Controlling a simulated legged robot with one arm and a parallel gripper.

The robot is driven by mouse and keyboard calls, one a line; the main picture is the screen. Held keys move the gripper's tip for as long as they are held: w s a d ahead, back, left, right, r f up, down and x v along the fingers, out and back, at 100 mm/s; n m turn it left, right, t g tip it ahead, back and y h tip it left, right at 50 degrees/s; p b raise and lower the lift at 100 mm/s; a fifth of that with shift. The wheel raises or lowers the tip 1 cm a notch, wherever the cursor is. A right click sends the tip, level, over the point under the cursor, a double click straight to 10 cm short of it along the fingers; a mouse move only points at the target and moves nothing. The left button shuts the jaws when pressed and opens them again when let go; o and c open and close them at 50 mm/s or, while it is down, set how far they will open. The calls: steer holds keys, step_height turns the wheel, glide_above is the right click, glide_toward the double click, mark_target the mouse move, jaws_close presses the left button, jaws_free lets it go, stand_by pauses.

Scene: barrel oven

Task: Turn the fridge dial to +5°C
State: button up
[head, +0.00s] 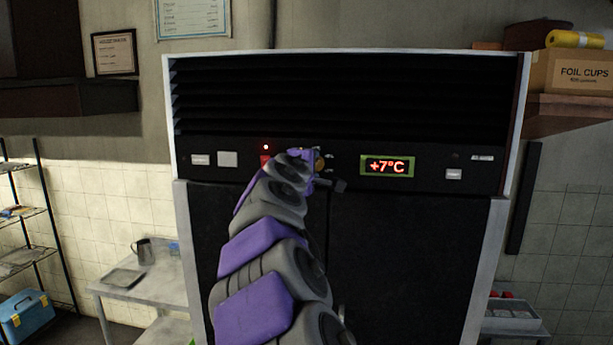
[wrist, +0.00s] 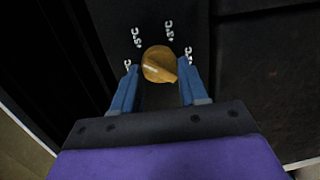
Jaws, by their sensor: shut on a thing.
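The fridge dial (wrist: 157,60) is a round, amber-brown knob with a raised ridge, in the wrist view. White temperature marks ring it; two at the top end in 5°C and 8°C or similar, too small to read surely. My gripper (wrist: 159,72) has its blue fingers on both sides of the dial, shut on it. In the head view my gripper (head: 316,163) is at the fridge's control panel, and a sliver of the dial (head: 319,160) shows beside it. The red display (head: 387,167) right of it reads +7°C.
The tall dark fridge (head: 415,260) has a slatted vent above the panel. A metal table (head: 150,288) with a jug stands at left. A foil cups box (head: 575,72) sits on a shelf at upper right.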

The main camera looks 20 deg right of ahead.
steer(key=m+b, duration=0.3)
steer(key=m, duration=0.1)
steer(key=shift+s+d+f+y, duration=0.1)
steer(key=shift+d+f+y, duration=0.15)
steer(key=shift+y, duration=0.15)
steer(key=shift+s+d+m, duration=0.1)
steer(key=shift+d+m, duration=0.05)
steer(key=shift+m, duration=0.25)
steer(key=o, duration=1)
steer(key=shift+w+r, duration=0.1)
steer(key=shift+w, duration=0.1)
steer(key=shift+o, duration=0.2)
steer(key=shift+s+r, duration=0.1)
steer(key=shift+s, duration=0.05)
